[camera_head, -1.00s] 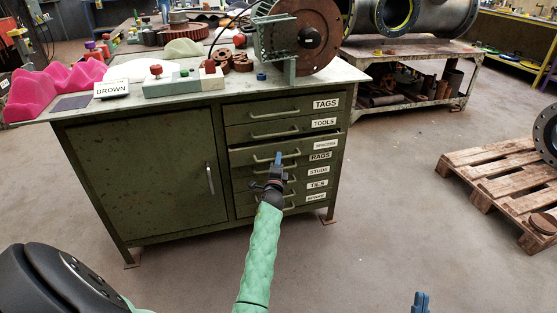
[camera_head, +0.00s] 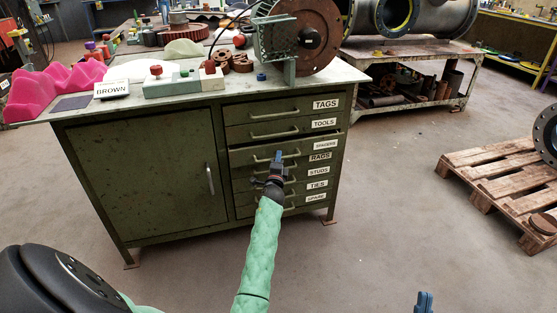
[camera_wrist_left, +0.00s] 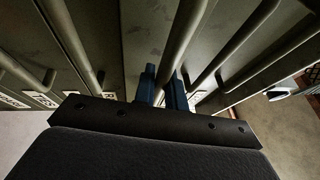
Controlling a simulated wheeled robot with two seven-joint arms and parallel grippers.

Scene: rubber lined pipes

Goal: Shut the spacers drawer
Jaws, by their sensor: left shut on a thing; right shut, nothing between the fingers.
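The spacers drawer (camera_head: 245,158) is in the green cabinet, below the tools drawer. Its front stands slightly proud of the cabinet face, with a narrow gap along its top edge. My left gripper (camera_head: 278,156) is at the middle of this drawer's bar handle (camera_head: 292,154). In the left wrist view its blue fingers (camera_wrist_left: 163,88) are shut on the handle bar (camera_wrist_left: 181,45), one on each side. My right gripper (camera_head: 424,301) shows only as blue tips at the bottom edge, shut and empty, away from the cabinet.
Other labelled drawers sit above and below, partly hidden by my left arm. A cabinet door (camera_head: 145,180) is at the left. The worktop (camera_head: 240,92) carries pipe parts and blocks. A wooden pallet (camera_head: 500,180) lies at the right; the floor between is clear.

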